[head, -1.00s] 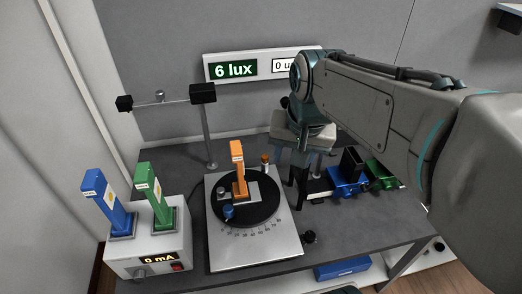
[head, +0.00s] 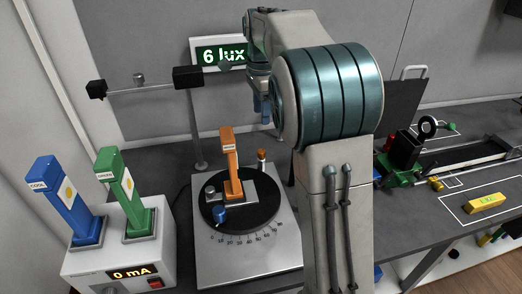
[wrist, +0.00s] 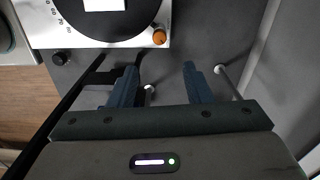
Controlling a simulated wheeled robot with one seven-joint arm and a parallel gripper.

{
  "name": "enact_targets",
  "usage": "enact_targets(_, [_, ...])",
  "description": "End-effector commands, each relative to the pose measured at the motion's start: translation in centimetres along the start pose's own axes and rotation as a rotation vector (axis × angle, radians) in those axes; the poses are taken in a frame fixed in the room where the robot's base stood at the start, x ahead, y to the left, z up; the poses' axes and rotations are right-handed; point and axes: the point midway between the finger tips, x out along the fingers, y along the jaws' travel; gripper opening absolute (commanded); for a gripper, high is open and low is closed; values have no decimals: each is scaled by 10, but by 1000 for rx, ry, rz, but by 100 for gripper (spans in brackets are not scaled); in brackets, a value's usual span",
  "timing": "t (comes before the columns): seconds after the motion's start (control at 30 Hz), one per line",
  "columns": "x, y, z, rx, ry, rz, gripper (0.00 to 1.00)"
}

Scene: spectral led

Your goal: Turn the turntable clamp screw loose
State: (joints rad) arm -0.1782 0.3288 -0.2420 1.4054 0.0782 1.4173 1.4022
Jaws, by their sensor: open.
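The turntable is a black disc (head: 212,187) on a pale base plate (head: 240,262) with a degree scale. An orange-topped screw (head: 261,160) stands on the plate beside the disc's far right edge. It also shows in the wrist view (wrist: 159,37), ahead of the fingertips and roughly between their lines. My gripper (head: 265,108) is above and behind it in the head view. In the wrist view my gripper (wrist: 161,70) has its two blue fingers apart with nothing between them. A blue knob (head: 220,213) sits on the disc's near left part.
An orange LED holder (head: 230,165) stands upright on the disc. Left is a current box (head: 120,265) with blue (head: 68,200) and green (head: 128,195) holders. A rod sensor (head: 187,77) is behind.

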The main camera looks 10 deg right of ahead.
Motion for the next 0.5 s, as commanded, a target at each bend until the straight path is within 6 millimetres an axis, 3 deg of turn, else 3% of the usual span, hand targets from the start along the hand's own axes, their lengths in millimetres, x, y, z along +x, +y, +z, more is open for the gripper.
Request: enact_targets(0.5, [102,1,0,-3,0,3,45])
